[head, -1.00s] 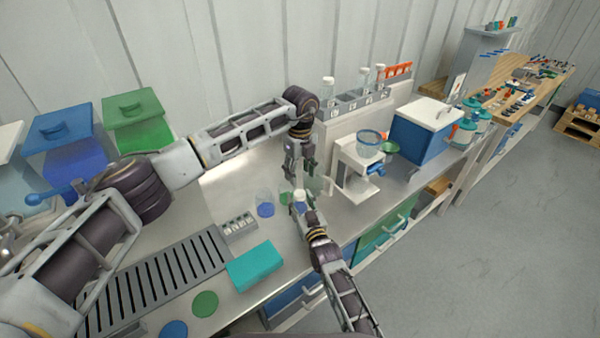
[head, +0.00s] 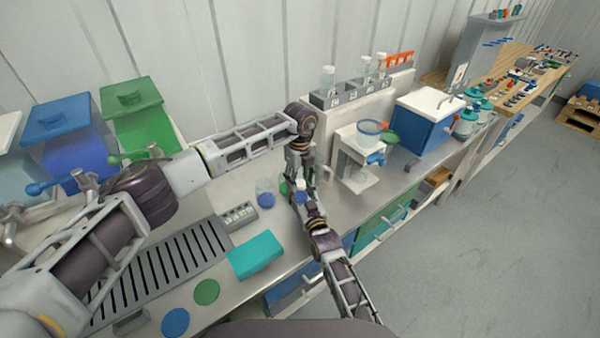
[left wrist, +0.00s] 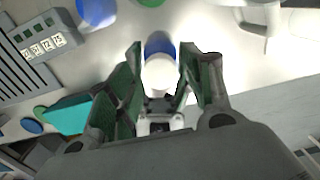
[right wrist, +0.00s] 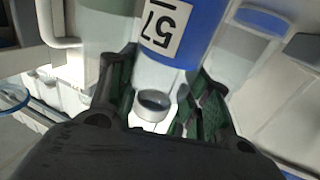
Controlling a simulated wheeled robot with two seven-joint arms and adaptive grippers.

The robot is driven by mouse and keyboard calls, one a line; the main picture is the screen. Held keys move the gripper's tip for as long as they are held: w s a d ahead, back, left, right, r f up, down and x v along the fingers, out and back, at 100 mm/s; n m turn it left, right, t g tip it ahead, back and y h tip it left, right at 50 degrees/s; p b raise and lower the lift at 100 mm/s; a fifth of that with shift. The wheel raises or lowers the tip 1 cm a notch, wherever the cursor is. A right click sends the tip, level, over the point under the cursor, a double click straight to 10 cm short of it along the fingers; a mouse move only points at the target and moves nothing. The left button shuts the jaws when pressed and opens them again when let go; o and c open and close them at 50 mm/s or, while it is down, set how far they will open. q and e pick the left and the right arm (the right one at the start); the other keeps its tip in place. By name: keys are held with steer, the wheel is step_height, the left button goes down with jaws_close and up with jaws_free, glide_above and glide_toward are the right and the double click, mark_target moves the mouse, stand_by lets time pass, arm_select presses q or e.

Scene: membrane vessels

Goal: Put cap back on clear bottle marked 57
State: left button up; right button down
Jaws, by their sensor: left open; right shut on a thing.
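The clear bottle marked 57 (right wrist: 165,70) has blue in it and a white label, which appears upside down in the right wrist view. My right gripper (head: 301,201) is shut on the white cap (left wrist: 160,73). The cap's dark hollow side shows in the right wrist view (right wrist: 152,103), in front of the bottle. My left gripper (left wrist: 168,55) points down from above, open, with one finger on either side of the cap. Whether its fingers touch the cap is unclear. The fingers hide much of the bottle in the head view.
A clear vessel with blue (head: 265,198) and one with green (head: 284,188) stand close by on the bench. A white stand with a funnel (head: 358,165) is to the right. A numbered rack (head: 238,214), teal box (head: 255,259) and slotted tray (head: 175,268) lie nearer.

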arm_select(q)
steer(key=shift+f, duration=0.3)
steer(key=c, duration=1.1)
steer(key=shift+m, duration=1.7)
steer(key=o, duration=1.1)
steer(key=shift+o, duration=0.2)
